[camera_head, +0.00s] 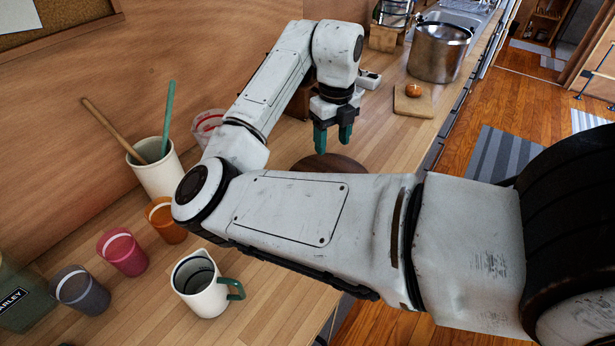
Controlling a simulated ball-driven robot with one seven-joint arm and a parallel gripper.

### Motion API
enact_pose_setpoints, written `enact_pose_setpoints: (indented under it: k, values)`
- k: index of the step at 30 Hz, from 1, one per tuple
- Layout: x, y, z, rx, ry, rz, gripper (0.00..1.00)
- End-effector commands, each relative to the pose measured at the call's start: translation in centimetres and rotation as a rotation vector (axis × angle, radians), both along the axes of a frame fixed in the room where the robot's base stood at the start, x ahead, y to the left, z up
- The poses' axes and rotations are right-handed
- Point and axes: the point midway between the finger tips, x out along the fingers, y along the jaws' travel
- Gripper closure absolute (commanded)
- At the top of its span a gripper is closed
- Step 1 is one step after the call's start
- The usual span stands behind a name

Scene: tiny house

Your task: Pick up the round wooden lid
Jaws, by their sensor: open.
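The round wooden lid (328,163) is a dark brown disc lying on the wooden counter, near the middle of the head view. My forearm covers its near part, so only its far edge shows. My gripper (333,150) has green fingers pointing down just above and over the far part of the lid. The fingers are apart with a gap between them, and I see nothing held in them. I cannot tell whether the fingertips touch the lid.
A white crock (160,178) with utensils, several coloured cups and a white mug (203,292) stand at the left and front. A measuring cup (207,123) is behind my arm. A cutting board (425,104) and a steel pot (438,52) stand farther back, near the counter's right edge.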

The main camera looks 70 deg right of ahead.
Motion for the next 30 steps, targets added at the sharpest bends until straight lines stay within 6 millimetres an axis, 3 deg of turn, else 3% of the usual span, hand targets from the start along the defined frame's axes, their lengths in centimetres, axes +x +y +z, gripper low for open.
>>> enact_pose_setpoints:
  k: [12, 19, 30]
  values:
    - [-0.1, 0.0, -4.9, 0.0, 0.002, 0.002, 0.41]
    - [-0.2, -0.1, -6.4, 0.001, 0.002, 0.002, 0.41]
    - [-0.5, -0.4, -10.7, 0.001, 0.001, 0.002, 0.41]
